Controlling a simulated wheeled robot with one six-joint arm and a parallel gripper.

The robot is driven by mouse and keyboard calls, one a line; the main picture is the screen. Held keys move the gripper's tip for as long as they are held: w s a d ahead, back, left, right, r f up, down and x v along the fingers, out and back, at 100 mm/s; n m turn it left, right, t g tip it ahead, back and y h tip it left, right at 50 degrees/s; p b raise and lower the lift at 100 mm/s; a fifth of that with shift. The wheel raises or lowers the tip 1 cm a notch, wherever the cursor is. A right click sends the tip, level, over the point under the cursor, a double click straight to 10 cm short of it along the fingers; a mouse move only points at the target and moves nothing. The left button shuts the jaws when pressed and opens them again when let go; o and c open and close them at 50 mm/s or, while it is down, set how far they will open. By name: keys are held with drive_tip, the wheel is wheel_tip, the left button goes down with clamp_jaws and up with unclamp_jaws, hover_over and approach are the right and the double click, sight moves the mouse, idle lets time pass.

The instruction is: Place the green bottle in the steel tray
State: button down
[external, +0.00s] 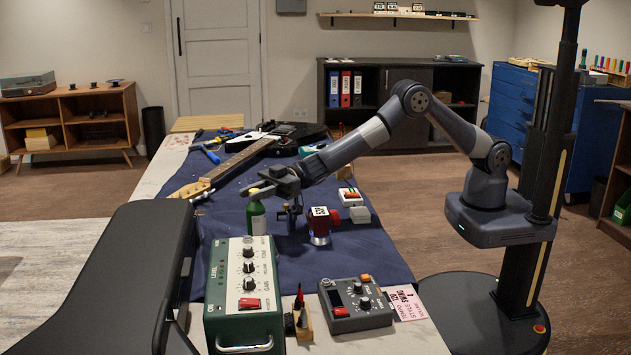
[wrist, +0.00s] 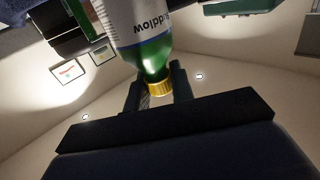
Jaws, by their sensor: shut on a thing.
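The green bottle (external: 257,218) is upright over the blue mat, just behind the green amplifier-like box. In the wrist view the bottle (wrist: 152,52) shows a white label and a gold cap (wrist: 159,88). My gripper (external: 259,190) is at the top of the bottle. In the wrist view my gripper (wrist: 158,83) has a finger on each side of the bottle's neck, shut on it. The bottle's base is partly hidden by the box, so I cannot tell whether it touches the mat. I cannot make out a steel tray in either view.
A green and cream control box (external: 246,290) stands in front of the bottle. A red device (external: 319,222) and a small dark stand (external: 290,215) are to its right. A guitar neck (external: 235,160) lies behind. A grey pedal (external: 355,304) is at front right. Bare mat (external: 365,255) shows at right.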

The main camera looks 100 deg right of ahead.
drive_tip(key=shift+f, duration=0.75)
drive_tip(key=shift+f, duration=0.15)
drive_tip(key=c, duration=1.2)
unclamp_jaws()
drive_tip(key=shift+c, duration=0.2)
drive_tip(key=b+v, duration=0.1)
drive_tip(key=v, duration=1.1)
